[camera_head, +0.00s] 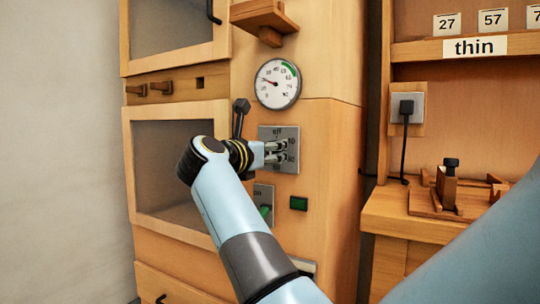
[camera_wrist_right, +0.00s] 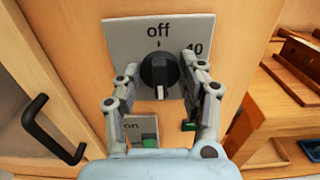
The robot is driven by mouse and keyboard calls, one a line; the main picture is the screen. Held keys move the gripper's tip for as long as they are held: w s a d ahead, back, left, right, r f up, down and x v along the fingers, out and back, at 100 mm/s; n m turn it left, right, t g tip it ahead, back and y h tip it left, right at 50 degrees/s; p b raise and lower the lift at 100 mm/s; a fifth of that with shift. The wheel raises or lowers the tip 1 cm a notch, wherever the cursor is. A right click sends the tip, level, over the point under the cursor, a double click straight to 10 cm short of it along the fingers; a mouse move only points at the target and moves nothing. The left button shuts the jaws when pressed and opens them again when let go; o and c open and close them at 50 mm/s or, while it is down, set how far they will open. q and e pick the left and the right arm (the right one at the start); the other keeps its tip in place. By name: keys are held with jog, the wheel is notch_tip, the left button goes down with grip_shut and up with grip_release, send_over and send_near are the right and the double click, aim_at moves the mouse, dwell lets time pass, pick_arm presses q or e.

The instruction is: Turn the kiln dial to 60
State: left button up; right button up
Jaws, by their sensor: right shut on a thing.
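The kiln dial (camera_wrist_right: 159,72) is a black round knob on a grey metal plate (camera_wrist_right: 118,38). In the right wrist view the plate reads "off" above the knob and "40" to the upper right; other numbers are hidden by my fingers. A pale mark shows on the lower part of the knob. My right gripper (camera_wrist_right: 159,75) is shut on the dial, one finger on each side. In the head view the plate (camera_head: 293,132) is on the wooden kiln front, and my right gripper (camera_head: 281,150) reaches it and covers most of the knob. My left gripper is not in view.
A green "on" switch (camera_head: 265,211) and a green lamp (camera_head: 299,203) are below. A black handle (camera_head: 240,108) stands left of the plate. A workbench (camera_head: 405,215) is at right.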

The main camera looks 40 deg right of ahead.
jog(key=shift+f, duration=0.2)
jog(key=o, duration=1)
jog(key=shift+o, duration=0.8)
jog(key=shift+r, duration=0.15)
